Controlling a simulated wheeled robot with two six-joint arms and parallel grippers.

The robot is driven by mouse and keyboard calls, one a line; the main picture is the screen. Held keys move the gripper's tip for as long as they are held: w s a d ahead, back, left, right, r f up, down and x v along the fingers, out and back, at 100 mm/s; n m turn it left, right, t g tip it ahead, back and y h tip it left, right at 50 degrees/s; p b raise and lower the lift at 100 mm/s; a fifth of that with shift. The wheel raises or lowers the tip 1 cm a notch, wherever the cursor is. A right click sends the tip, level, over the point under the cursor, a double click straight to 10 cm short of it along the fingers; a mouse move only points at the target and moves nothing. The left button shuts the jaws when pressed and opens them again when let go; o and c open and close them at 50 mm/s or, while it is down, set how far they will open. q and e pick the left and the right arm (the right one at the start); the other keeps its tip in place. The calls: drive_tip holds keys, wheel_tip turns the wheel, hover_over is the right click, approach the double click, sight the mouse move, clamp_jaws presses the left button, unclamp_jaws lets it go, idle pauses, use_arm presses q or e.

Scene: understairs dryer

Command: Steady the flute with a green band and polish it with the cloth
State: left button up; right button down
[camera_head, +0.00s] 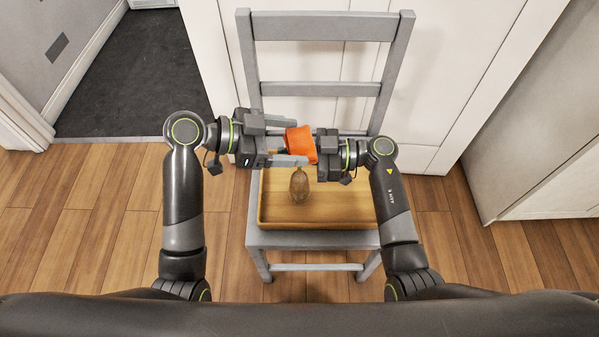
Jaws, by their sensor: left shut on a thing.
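An orange cloth (300,142) is raised above the chair, between my two grippers. My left gripper (288,141) points right; its two grey fingers lie on either side of the cloth and it is shut on it. My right gripper (318,147) comes in from the right and meets the cloth's right side. Its fingertips are hidden, so I cannot tell whether it grips. A brownish, see-through rounded vessel (299,187), perhaps the flute, stands below the cloth. I can make out no green band.
The vessel is on a wooden tray (345,212) with raised edges. The tray lies on the seat of a grey chair (322,17), whose slatted back rises behind my grippers. The right part of the tray is bare. White panels stand behind the chair.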

use_arm(q)
drive_tip(key=shift+w+f, duration=0.1)
drive_tip(key=shift+w, duration=1.2)
drive_tip(key=shift+s, duration=1.7)
drive_tip(key=shift+w, duration=1.7)
drive_tip(key=shift+r, duration=2.6)
